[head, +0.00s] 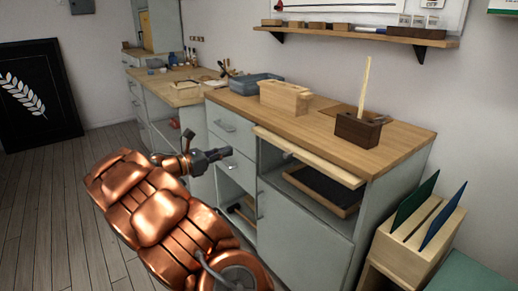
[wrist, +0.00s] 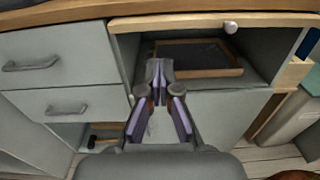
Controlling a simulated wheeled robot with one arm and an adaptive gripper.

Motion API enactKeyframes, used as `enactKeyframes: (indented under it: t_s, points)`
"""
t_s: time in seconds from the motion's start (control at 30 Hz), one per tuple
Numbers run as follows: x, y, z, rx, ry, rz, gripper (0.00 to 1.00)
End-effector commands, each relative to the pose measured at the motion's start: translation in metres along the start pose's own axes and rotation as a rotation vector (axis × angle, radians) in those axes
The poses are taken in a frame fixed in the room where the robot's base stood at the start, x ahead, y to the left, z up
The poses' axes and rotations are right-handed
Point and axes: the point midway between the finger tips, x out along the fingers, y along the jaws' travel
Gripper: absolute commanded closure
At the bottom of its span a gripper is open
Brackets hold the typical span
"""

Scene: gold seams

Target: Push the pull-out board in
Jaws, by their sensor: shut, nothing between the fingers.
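The pull-out board (head: 318,162) is a pale wooden slab under the cabinet's worktop, sticking out past the cabinet front. A small round grey knob (head: 288,155) sits on its front edge. In the wrist view the board (wrist: 180,22) runs across the upper right, with the knob (wrist: 230,27) near its middle. My gripper (head: 228,152) is in front of the drawers, left of the board and apart from it. In the wrist view my gripper (wrist: 160,68) is shut and empty, its tips appearing below the board.
Below the board is an open compartment with a dark, wood-rimmed tray (head: 322,188). Two grey drawers (wrist: 60,60) with handles are on the left. The worktop (head: 365,145) holds a wooden box (head: 285,97) and a dark holder (head: 358,130). A wooden rack (head: 415,235) stands at right. The floor at left is clear.

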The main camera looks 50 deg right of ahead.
Motion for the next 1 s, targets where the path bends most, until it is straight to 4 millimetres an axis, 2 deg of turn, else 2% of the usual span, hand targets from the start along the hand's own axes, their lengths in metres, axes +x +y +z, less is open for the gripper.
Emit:
enactKeyframes:
  t_s: [0.17, 0.27, 0.7, 1.0]
  points:
    - [0.005, 0.008, -0.004, -0.019, -0.018, 0.011, 1.0]
    - [0.015, 0.007, -0.004, -0.019, -0.016, 0.01, 1.0]
    - [0.091, 0.007, -0.005, -0.016, -0.014, 0.008, 1.0]
    - [0.13, 0.009, -0.003, -0.015, -0.015, 0.011, 1.0]
